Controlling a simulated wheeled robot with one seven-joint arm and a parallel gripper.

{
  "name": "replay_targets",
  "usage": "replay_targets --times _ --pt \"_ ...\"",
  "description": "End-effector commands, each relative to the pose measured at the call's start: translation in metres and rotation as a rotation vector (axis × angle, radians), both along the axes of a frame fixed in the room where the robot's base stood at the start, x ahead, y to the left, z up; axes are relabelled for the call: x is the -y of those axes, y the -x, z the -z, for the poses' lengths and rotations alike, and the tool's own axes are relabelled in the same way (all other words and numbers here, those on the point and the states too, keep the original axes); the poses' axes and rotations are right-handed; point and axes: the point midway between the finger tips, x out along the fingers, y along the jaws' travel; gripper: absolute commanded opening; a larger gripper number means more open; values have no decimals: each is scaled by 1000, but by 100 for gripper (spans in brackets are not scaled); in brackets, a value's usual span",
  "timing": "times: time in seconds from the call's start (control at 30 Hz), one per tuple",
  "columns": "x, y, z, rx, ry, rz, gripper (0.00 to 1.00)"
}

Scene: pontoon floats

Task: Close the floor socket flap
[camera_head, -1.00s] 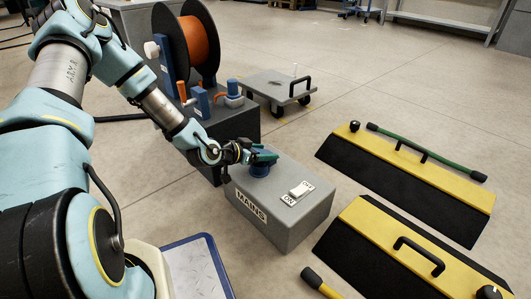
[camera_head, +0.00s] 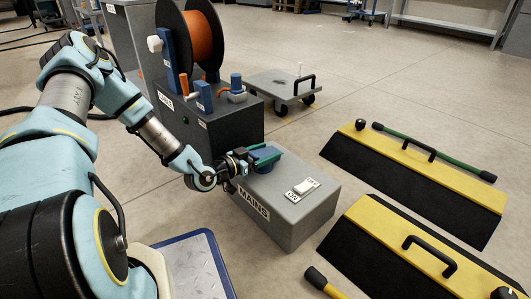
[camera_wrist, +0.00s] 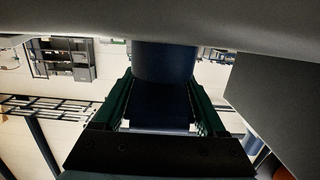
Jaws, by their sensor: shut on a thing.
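A grey box marked MAINS (camera_head: 257,212) stands on the floor. A blue socket (camera_head: 264,168) sits on its top towards the back left, partly hidden by my gripper. My gripper (camera_head: 266,157) reaches in from the left, low over the box top, with its green fingers around a blue part at the socket, likely its flap (camera_head: 265,153). The wrist view shows a round blue body (camera_wrist: 163,62) and a dark blue piece (camera_wrist: 160,103) between the two green fingers. The flap's exact angle is not clear.
A white rocker switch (camera_head: 302,187) is on the box top. A cable reel (camera_head: 203,47) on a dark cabinet stands behind left. Yellow and black ramps (camera_head: 425,165) lie to the right. A small wheeled trolley (camera_head: 280,85) is behind.

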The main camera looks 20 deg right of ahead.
Motion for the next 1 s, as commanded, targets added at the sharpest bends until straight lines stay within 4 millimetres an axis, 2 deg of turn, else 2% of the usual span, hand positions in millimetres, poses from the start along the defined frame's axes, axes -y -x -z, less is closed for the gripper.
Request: replay_targets --times 0.1,0.13,0.33,0.37,0.67,0.77,1.0 --pt "1 1 2 -1 -4 2 0" --pt "1 1 2 -1 -4 2 74" --pt "1 0 1 -1 -3 1 97" --pt "1 0 1 -1 -3 1 100" --pt "-3 1 -1 -1 -3 0 100" --pt "-13 3 -4 -1 -4 0 100" --pt "-58 17 -12 -3 -4 -1 100"
